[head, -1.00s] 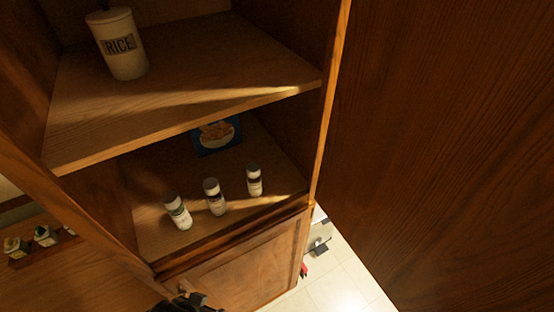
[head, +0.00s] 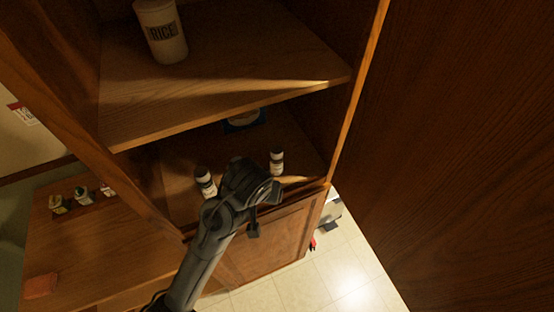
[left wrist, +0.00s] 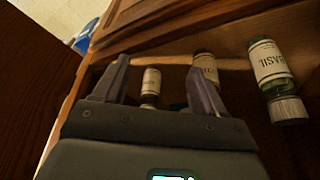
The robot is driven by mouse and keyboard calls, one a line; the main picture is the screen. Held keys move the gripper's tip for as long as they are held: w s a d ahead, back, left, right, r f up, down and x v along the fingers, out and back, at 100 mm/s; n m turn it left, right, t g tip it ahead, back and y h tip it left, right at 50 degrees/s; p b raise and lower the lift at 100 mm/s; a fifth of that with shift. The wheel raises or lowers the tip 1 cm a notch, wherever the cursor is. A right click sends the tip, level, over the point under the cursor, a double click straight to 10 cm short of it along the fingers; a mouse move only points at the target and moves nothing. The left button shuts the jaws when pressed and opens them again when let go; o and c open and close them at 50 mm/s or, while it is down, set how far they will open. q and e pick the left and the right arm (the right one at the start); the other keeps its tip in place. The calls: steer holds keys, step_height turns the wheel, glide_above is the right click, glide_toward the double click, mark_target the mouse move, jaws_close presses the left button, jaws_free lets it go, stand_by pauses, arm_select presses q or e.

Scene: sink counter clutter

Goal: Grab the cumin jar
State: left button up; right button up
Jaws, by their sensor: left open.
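Three small spice jars with pale labels stand on the lower cupboard shelf. In the left wrist view, one jar (left wrist: 151,84) shows between my open fingers, with a label too small to read. A second jar (left wrist: 206,66) is partly behind the right-hand finger. A basil jar (left wrist: 269,62) with a grey cap is further right. No label readable as cumin shows. In the head view my left gripper (head: 258,183) is at the shelf's front and hides the middle jar. The left jar (head: 205,182) and right jar (head: 277,161) show either side of it. My right gripper is out of view.
A rice canister (head: 162,32) stands on the upper shelf (head: 220,110), above my gripper. A blue box (head: 245,120) is behind the jars. A large wooden panel (head: 465,130) fills the right. More small containers (head: 82,196) are on the counter at left.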

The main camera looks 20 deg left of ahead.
mark_target(276, 153)
arm_select(q)
steer(key=w, duration=0.3)
steer(key=w+a, duration=0.1)
steer(key=w, duration=0.3)
steer(key=w+r+p, duration=0.1)
steer(key=w, duration=0.3)
steer(key=shift+w+a, duration=0.25)
steer(key=shift+w, duration=0.4)
steer(key=shift+p+x, duration=0.7)
steer(key=shift+x, duration=1.25)
steer(key=shift+w+a+f, duration=0.1)
steer(key=shift+w+f, duration=0.15)
steer(key=shift+f, duration=0.35)
steer(key=c, duration=1.1)
steer(key=shift+c, duration=0.2)
